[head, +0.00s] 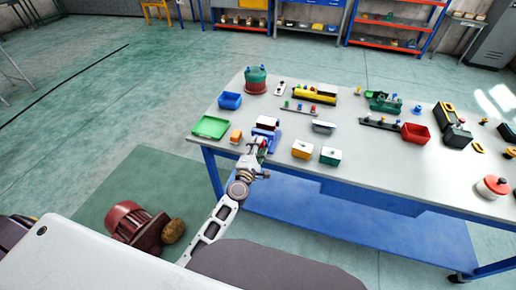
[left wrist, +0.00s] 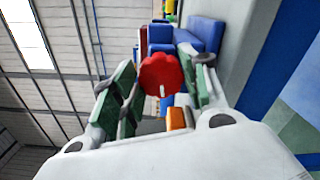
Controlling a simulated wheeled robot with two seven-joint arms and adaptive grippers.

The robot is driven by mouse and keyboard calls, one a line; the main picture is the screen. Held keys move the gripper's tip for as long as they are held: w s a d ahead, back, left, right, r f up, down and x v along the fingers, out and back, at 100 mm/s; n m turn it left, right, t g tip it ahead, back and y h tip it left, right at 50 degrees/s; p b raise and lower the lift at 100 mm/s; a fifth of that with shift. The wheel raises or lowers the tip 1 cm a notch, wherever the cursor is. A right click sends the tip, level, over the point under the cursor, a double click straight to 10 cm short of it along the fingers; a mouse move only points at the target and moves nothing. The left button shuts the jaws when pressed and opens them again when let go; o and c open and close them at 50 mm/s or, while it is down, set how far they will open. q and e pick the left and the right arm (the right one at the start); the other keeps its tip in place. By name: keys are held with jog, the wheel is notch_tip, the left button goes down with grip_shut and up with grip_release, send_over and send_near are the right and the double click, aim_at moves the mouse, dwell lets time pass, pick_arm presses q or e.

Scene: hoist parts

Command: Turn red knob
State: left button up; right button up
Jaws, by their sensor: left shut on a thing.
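The red knob (left wrist: 162,75) is a round, lobed disc with a white mark, facing the left wrist camera. It sits in front of a blue body (left wrist: 200,34). My left gripper (left wrist: 157,82) has its green-padded fingers on either side of the knob and is shut on it. In the head view my left gripper (head: 258,152) reaches the near edge of the table at the blue device (head: 266,124). The gripper mostly hides the knob there. My right gripper is not in view.
The white-topped table (head: 355,155) also holds a green tray (head: 211,126), a blue bin (head: 230,100), a red bin (head: 415,133), a yellow box (head: 302,149) and a green box (head: 330,156). Shelves stand behind.

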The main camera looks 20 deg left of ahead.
pick_arm(q)
jog(key=shift+f, duration=0.1)
dwell(0.3)
jog(key=o, duration=1)
jog(key=shift+s, duration=0.15)
jog(key=s, duration=1.1)
jog(key=shift+s+a, duration=0.25)
jog(key=shift+s, duration=0.1)
